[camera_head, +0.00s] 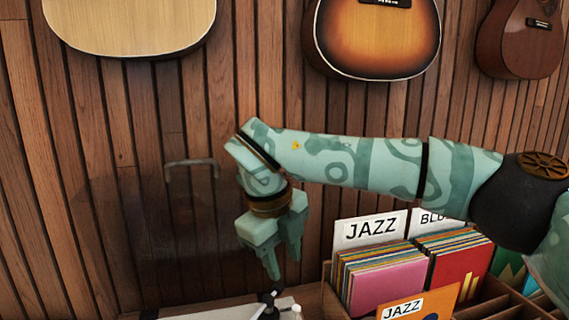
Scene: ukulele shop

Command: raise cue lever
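At the bottom edge, the white top of a record player (222,309) shows only in part, cut off by the frame. A small black part (269,298) stands on it, and a small pale piece (297,310) sits to its right; I cannot tell which is the cue lever. My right gripper (282,268) hangs pointing down above these parts, apart from them as far as I can see. Its fingers overlap in this view, so their opening is unclear, and I see nothing held. My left gripper is out of view.
A see-through raised cover with a grey handle (190,163) stands behind the player. A wooden record crate (333,300) with JAZZ and BLUES dividers is close on the right, under my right arm. Several guitars (375,40) hang on the slatted wood wall.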

